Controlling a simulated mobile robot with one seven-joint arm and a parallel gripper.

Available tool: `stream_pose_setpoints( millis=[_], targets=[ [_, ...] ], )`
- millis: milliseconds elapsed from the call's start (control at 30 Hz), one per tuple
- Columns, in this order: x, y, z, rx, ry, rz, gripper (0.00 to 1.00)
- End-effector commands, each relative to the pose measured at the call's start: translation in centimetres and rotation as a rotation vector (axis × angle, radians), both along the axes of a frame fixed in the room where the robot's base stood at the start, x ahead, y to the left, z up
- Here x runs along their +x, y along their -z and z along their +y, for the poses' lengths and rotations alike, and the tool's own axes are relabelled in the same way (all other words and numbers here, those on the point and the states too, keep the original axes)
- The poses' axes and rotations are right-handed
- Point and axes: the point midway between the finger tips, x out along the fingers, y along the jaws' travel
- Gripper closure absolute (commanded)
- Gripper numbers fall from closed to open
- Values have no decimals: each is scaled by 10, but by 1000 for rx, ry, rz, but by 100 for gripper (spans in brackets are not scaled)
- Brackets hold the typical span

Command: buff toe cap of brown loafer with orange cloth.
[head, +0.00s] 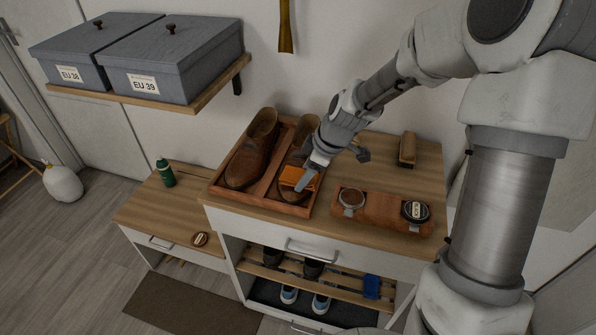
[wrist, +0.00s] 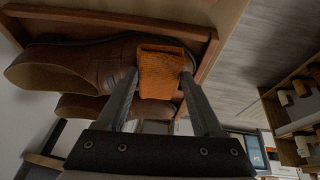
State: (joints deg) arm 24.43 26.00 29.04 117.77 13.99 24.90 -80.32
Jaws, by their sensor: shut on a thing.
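Two brown loafers lie side by side in a wooden tray (head: 264,204) on the cabinet top. The left loafer (head: 246,160) is in full view. The right loafer (head: 291,152) is partly hidden by my gripper and the orange cloth (head: 290,178). My gripper (head: 303,182) is shut on the cloth at the toe end of the right loafer. In the wrist view, the cloth (wrist: 161,72) sits between the fingers, over the toe end of the nearer loafer (wrist: 90,60). It looks to be against the leather, but I cannot tell how firmly.
A reddish board (head: 378,211) with an open polish tin (head: 352,198) and a black tin (head: 415,211) lies right of the tray. A brush (head: 407,149) stands behind it.

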Motion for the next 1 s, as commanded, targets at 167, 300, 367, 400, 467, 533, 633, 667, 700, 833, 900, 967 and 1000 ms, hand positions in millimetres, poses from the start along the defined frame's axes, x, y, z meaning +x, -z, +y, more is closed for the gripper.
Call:
stream_pose_setpoints(
  millis=[167, 300, 367, 400, 467, 533, 633, 667, 700, 833, 900, 967, 1000],
  targets=[
    [-2, 1, -4, 0, 0, 2, 77],
    [-2, 1, -3, 0, -1, 2, 77],
    [-2, 1, -3, 0, -1, 2, 77],
    [-2, 1, -2, 0, -1, 2, 77],
    [-1, 1, 0, 0, -2, 1, 77],
    [1, 1, 5, 0, -4, 1, 77],
    [4, 1, 12, 0, -4, 2, 77],
    [5, 1, 14, 0, -5, 1, 77],
    [6, 1, 16, 0, -4, 2, 77],
    [9, 1, 25, 1, -4, 1, 77],
    [11, 1, 29, 0, -3, 2, 77],
    [12, 1, 32, 0, -3, 2, 77],
    [13, 1, 34, 1, -2, 2, 77]
  ],
)
